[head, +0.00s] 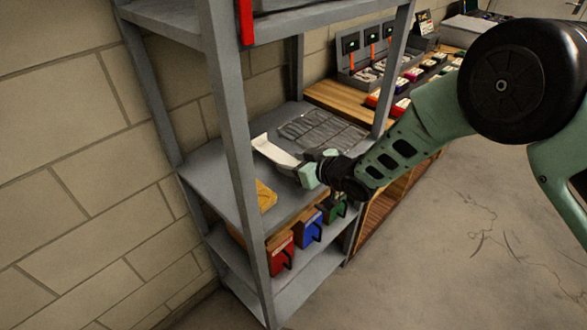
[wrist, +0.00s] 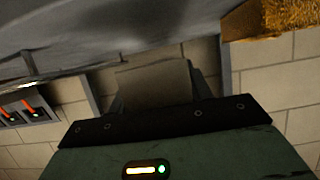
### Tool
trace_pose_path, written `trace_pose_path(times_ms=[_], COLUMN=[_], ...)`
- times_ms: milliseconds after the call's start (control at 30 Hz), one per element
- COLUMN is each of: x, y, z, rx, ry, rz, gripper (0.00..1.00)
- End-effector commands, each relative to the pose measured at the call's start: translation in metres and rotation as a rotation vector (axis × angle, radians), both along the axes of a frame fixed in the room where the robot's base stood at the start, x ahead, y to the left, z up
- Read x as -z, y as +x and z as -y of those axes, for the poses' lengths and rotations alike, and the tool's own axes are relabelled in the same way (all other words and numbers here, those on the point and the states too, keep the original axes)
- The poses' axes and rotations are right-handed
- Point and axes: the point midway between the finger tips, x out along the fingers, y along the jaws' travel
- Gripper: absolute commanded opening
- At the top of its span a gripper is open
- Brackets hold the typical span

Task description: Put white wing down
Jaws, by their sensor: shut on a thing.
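The white wing (head: 275,151) is a pale, slightly curved flat piece over the grey middle shelf (head: 205,168) in the head view. My gripper (head: 305,174) is shut on its near right end, at the shelf's front side. In the wrist view my gripper (wrist: 155,105) shows from behind, with the wing (wrist: 155,80) as a dim, pale plate between the fingers. The wing is low over the shelf; I cannot tell whether it touches the surface. The fingertips are partly hidden in both views.
A grey tool roll (head: 322,130) lies behind the wing. A yellow piece (head: 265,196) lies at the shelf's front left. A shelf post (head: 235,130) stands left of the wing. Red (head: 281,256), blue (head: 310,231) and green (head: 336,210) bins sit below. Bare shelf shows left of the wing.

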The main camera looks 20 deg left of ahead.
Motion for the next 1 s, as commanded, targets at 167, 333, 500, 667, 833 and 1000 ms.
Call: trace_pose_path(times_ms=[167,333,500,667,833,1000], x=[0.026,0.034,0.035,0.034,0.034,0.03], y=[0.0,0.0,0.0,0.0,0.0,-0.003], z=[0.001,0.001,0.001,0.001,0.001,0.01], rx=[0.001,0.001,0.001,0.001,0.001,0.001], ry=[-0.003,-0.002,-0.002,-0.002,-0.002,-0.001], rz=[-0.001,0.0,0.0,0.0,0.0,-0.001], gripper=[0.28,0.28,0.58,0.71,0.71,0.71])
